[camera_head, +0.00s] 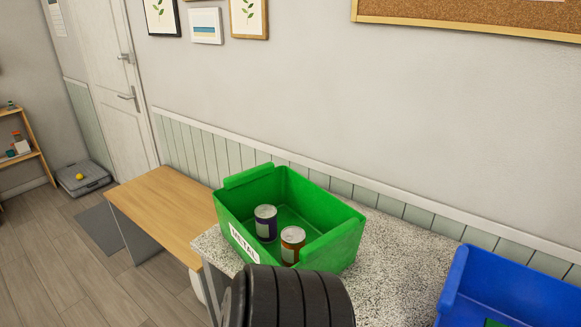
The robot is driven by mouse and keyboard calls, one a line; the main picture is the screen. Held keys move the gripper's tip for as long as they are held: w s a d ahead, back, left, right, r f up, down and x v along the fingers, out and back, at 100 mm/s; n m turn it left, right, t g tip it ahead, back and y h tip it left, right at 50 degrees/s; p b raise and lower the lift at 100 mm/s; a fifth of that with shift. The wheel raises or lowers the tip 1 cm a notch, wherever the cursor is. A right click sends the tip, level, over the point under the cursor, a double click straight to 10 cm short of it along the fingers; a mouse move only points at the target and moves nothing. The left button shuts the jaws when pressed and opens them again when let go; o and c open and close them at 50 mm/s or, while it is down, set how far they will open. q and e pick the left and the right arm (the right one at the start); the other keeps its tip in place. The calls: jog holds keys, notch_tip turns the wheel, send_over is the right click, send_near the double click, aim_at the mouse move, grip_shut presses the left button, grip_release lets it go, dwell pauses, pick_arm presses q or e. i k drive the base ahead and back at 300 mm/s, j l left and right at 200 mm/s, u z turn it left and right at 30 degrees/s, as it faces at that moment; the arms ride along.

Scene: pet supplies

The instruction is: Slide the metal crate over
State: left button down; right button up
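The metal crate (338,246) is a green open bin with a white label reading METAL (244,243) on its front. It stands upright near the left end of a speckled counter (398,262), close to the wall. Two cans stand inside it: a purple one (265,226) and an orange-brown one (292,247). A black ribbed form at the bottom middle hides the counter in front of the crate and a little of the crate's lower edge. I cannot make out either gripper's fingers in this view.
A lower wooden table (165,208) adjoins the counter on the left, its top bare. A blue bin (512,290) stands on the right, partly cut off. Bare speckled counter lies between the two bins. A wall runs behind.

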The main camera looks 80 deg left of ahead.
aim_at(333, 230)
jog(key=u, duration=2.7)
jog(key=j+z, duration=0.1)
jog(key=j, duration=0.3)
jog(key=i, duration=0.05)
